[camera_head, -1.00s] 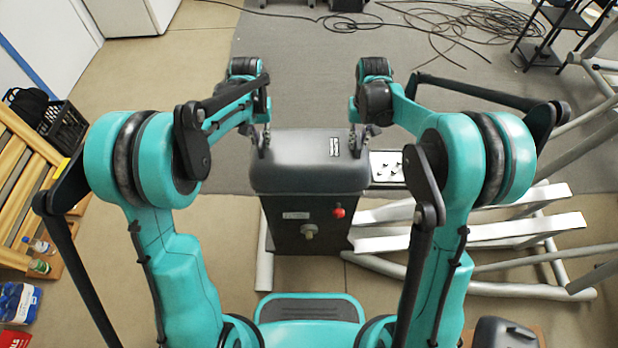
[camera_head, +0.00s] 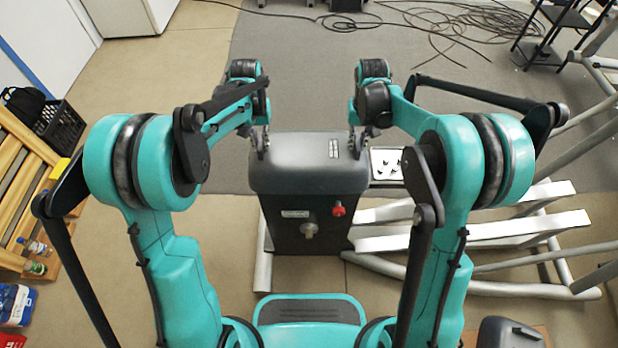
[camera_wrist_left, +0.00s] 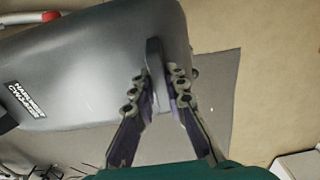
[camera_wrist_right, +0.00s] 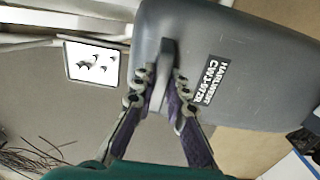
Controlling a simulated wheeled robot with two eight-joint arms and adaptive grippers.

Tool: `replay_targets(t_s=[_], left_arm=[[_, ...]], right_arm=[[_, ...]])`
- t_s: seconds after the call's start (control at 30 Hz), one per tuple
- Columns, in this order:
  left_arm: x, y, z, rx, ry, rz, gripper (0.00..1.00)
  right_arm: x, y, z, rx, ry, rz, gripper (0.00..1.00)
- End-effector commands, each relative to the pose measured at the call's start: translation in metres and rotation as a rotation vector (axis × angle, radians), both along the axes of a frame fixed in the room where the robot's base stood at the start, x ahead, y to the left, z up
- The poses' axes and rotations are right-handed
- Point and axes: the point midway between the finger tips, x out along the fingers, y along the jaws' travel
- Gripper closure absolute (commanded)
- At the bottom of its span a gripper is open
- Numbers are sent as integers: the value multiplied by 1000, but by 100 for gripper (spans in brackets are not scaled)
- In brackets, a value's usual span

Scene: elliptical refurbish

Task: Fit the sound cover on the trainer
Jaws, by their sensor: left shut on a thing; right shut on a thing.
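The sound cover (camera_head: 310,165) is a dark grey rounded box with a small label. In the head view it is over the top of the trainer's dark body (camera_head: 275,233), which has a red knob (camera_head: 338,209) and a pale knob (camera_head: 309,229). I cannot tell whether it is fully seated. My left gripper (camera_head: 262,142) is shut on the upright grip tab (camera_wrist_left: 155,72) at the cover's left end. My right gripper (camera_head: 358,142) is shut on the matching tab (camera_wrist_right: 165,72) at the right end. The joint under the cover is hidden.
A white tray with small dark parts (camera_head: 373,152) is right of the cover. Pale rails and tubes (camera_head: 480,231) spread to the right. Cables (camera_head: 440,35) lie on the grey mat behind. A wooden rack (camera_head: 22,165) and black crate (camera_head: 60,128) are at the left.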

Motion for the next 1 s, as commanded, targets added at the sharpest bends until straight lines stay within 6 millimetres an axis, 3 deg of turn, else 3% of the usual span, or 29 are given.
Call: replay_targets(t_s=[0.2,0.23,0.3,0.67,0.77,1.0], left_arm=[[0,0,-17,0,0,0,100],[0,0,-16,0,0,0,82],[0,0,-14,0,0,0,66],[0,0,-10,0,0,0,66],[0,0,2,0,0,0,66],[0,0,54,0,0,0,66]], right_arm=[[0,0,-17,0,0,0,100],[0,0,-16,0,0,0,82],[0,0,-14,0,0,0,66],[0,0,-13,0,0,0,66],[0,0,-13,0,0,0,66],[0,0,-13,0,0,0,66]])
